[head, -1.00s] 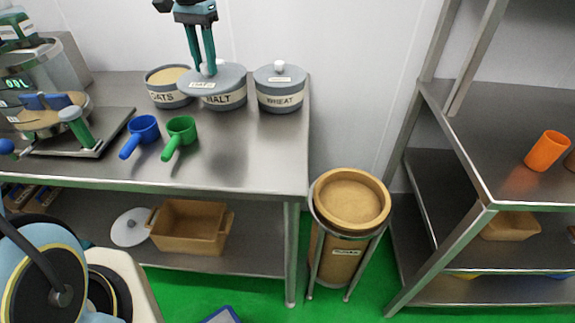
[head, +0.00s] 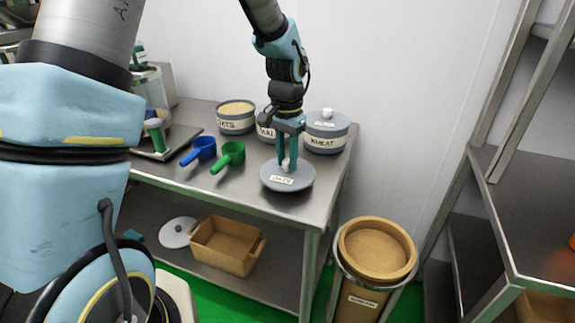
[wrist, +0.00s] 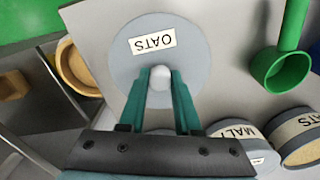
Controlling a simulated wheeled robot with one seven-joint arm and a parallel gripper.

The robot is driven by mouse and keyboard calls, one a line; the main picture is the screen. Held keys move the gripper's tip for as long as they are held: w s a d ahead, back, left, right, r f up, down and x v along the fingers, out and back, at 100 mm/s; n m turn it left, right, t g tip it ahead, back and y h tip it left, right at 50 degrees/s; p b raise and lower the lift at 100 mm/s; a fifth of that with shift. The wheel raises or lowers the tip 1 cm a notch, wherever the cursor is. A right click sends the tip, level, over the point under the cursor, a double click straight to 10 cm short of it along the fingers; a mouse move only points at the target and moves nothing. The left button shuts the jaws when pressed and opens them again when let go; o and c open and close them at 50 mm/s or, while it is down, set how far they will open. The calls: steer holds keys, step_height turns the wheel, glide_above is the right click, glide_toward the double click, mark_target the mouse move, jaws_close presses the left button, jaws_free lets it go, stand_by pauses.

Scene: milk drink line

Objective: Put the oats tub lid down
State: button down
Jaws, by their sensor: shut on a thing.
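The oats tub lid (head: 299,181) is a grey-blue disc with a white label and a white knob. My gripper (head: 287,165) is shut on its knob, and the lid is level over the front right part of the steel table. I cannot tell whether it touches the table top. In the wrist view the lid (wrist: 130,55) shows its OATS label, with my gripper's green fingers (wrist: 160,82) on both sides of the knob. The oats tub (head: 236,124) stands uncovered at the back, showing pale oats.
The malt tub (head: 265,130), partly hidden by my gripper, and the lidded wheat tub (head: 325,142) stand at the back. A green scoop (head: 229,157) and a blue scoop (head: 200,150) lie left of the lid. The table's right edge (head: 335,190) is close to the lid.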

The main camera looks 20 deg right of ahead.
mark_target(287, 160)
steer(key=shift+f, duration=1.25)
steer(key=shift+f, duration=0.1)
steer(key=shift+f, duration=0.1)
steer(key=c, duration=0.6)
jaws_free()
step_height(287, 160, up, 12)
steer(key=b, duration=0.2)
steer(key=s+a+f+n, duration=0.2)
steer(key=a+n, duration=0.3)
steer(key=a, duration=1)
steer(key=s+a+f+n+t, duration=0.1)
steer(key=a+n, duration=0.5)
steer(key=a, duration=0.9)
steer(key=shift+s+f+t, duration=0.3)
steer(key=shift+s+f, duration=0.15)
steer(key=shift+f, duration=0.45)
